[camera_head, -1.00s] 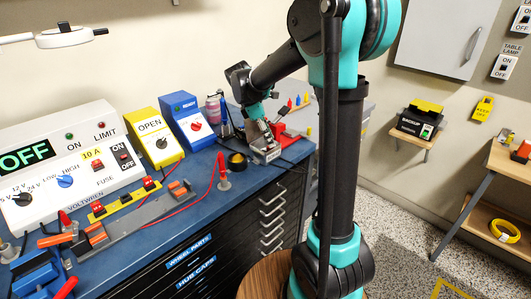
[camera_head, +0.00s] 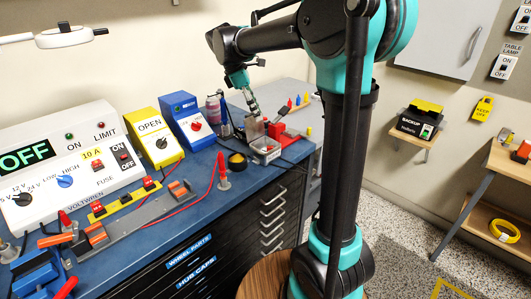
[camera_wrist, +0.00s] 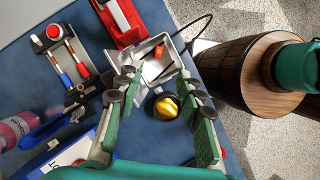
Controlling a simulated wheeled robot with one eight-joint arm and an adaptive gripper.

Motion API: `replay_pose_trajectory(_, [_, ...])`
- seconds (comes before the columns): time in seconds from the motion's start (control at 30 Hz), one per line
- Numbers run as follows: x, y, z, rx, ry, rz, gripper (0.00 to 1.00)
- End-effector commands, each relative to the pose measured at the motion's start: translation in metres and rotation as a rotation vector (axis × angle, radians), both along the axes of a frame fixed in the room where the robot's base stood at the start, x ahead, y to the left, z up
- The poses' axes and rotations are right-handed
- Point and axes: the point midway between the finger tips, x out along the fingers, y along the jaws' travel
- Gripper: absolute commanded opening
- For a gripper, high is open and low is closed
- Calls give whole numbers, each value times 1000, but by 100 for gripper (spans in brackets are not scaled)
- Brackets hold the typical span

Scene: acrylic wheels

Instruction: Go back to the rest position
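My gripper (camera_head: 254,105) is above the right end of the blue workbench (camera_head: 150,205), pointing down over a small metal tray (camera_head: 266,152). In the wrist view my gripper (camera_wrist: 165,82) has its two green fingers spread wide, with nothing held between them. The metal tray (camera_wrist: 152,66) lies beyond the fingertips and holds a small orange-red piece (camera_wrist: 159,50). My arm reaches over the bench from the right, bent at the elbow.
The yellow OPEN box (camera_head: 155,140) and blue box (camera_head: 186,122) stand left. Open floor is right.

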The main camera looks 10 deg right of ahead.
Motion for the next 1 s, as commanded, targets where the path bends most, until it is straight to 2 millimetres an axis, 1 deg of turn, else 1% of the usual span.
replay_pose_trajectory(0.27, [-1, 0, 1, 1, -1, -3, 37])
replay_pose_trajectory(0.37, [-7, -6, -7, 16, -27, -46, 37])
replay_pose_trajectory(0.47, [-24, -22, -31, 62, -95, -165, 37])
replay_pose_trajectory(0.53, [-43, -37, -55, 112, -168, -294, 37])
replay_pose_trajectory(0.57, [-53, -43, -67, 138, -202, -360, 37])
replay_pose_trajectory(0.6, [-67, -51, -83, 173, -248, -451, 37])
replay_pose_trajectory(0.67, [-89, -62, -108, 228, -313, -590, 37])
replay_pose_trajectory(0.7, [-104, -68, -124, 267, -356, -686, 37])
replay_pose_trajectory(0.77, [-127, -76, -147, 323, -413, -827, 37])
replay_pose_trajectory(0.8, [-143, -80, -161, 361, -450, -920, 37])
replay_pose_trajectory(0.9, [-177, -87, -191, 447, -523, -1126, 37])
replay_pose_trajectory(1.0, [-202, -90, -212, 512, -572, -1283, 37])
